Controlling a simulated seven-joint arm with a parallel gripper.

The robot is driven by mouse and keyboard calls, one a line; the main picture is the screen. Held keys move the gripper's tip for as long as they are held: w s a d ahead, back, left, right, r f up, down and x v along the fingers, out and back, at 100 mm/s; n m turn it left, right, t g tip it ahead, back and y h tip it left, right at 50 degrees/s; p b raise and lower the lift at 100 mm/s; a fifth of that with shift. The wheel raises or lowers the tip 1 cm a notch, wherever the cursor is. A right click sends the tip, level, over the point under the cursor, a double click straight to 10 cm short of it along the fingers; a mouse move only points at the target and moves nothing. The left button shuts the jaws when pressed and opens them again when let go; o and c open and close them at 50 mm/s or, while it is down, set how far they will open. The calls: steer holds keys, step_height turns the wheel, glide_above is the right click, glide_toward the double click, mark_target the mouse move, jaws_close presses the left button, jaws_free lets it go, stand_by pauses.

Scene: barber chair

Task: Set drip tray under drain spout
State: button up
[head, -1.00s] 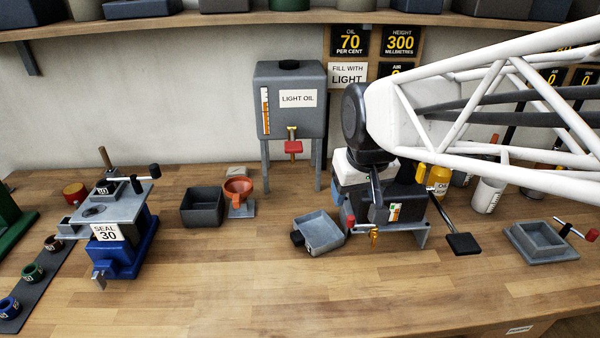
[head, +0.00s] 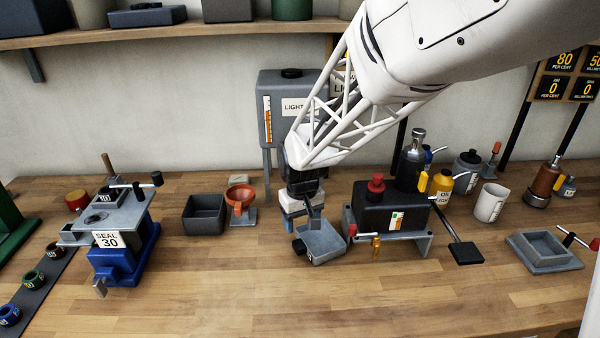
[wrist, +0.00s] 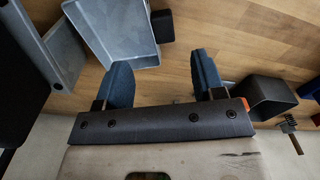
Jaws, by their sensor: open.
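The drip tray (head: 326,246) is a shallow grey square pan with a dark knob (head: 298,247) on its left side. It lies slightly turned on the bench. The drain spout (head: 376,245) is a small brass tap with a red-ended handle, low on the front of the black unit, right of the tray. My gripper (head: 302,222) is open and empty at the tray's back left. In the wrist view the blue fingers (wrist: 162,70) are spread apart, with the tray (wrist: 118,25) and knob (wrist: 161,25) beyond their tips. Whether a finger touches the tray, I cannot tell.
The black unit (head: 385,208) on its grey stand is close to the tray's right. A black pedal (head: 466,253) sticks out at right. The front bench is clear.

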mark_target(299, 243)
steer(key=shift+w+a+f, duration=0.3)
steer(key=shift+a+f, duration=0.05)
steer(key=shift+f, duration=0.3)
steer(key=shift+f, duration=1.3)
steer(key=shift+s+d+f, duration=0.15)
steer(key=shift+f, duration=2.45)
jaws_close()
steer(key=shift+r, duration=0.15)
